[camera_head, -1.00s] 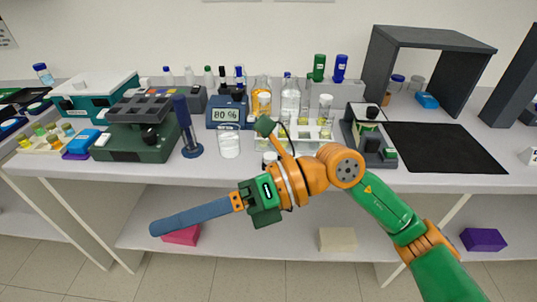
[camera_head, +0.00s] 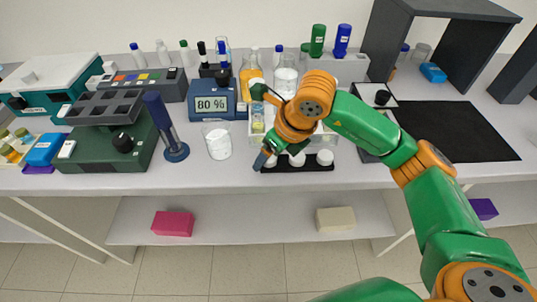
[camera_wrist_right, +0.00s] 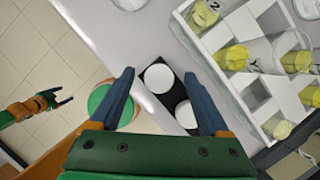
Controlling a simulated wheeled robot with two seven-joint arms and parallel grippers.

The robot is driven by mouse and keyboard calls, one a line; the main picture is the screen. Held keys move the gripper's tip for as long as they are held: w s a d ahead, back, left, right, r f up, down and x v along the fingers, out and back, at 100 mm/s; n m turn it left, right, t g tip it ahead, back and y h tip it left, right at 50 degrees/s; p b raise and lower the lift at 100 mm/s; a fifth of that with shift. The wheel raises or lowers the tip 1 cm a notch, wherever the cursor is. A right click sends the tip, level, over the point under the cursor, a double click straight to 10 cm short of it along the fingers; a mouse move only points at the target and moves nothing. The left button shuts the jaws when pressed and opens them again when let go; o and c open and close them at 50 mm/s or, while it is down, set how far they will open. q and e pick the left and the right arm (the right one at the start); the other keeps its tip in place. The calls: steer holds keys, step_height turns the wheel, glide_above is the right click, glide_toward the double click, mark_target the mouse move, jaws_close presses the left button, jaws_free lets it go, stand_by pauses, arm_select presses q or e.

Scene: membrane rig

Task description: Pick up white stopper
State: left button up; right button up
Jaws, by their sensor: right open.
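Several white stoppers (camera_head: 297,160) stand in a row on a black strip at the table's front edge, in the middle of the head view. My right gripper (camera_head: 266,157) is over the left end of this strip, pointing down, and partly hides the stoppers there. In the right wrist view my right gripper (camera_wrist_right: 160,78) is open and empty. Its two fingers are apart, with one white stopper (camera_wrist_right: 159,78) between the tips in the picture and another beyond it on the strip. My left gripper (camera_wrist_right: 56,99) shows small at the wrist view's left edge, over the floor.
A rack (camera_wrist_right: 235,60) of vials with yellow contents stands close behind the strip. A glass beaker (camera_head: 217,140) and a blue display unit (camera_head: 212,102) stand to the left. A black mat (camera_head: 450,130) lies clear at the right.

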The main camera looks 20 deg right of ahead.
steer(key=shift+w, duration=0.1)
steer(key=c, duration=1.2)
steer(key=shift+r, duration=0.1)
steer(key=shift+c, duration=0.2)
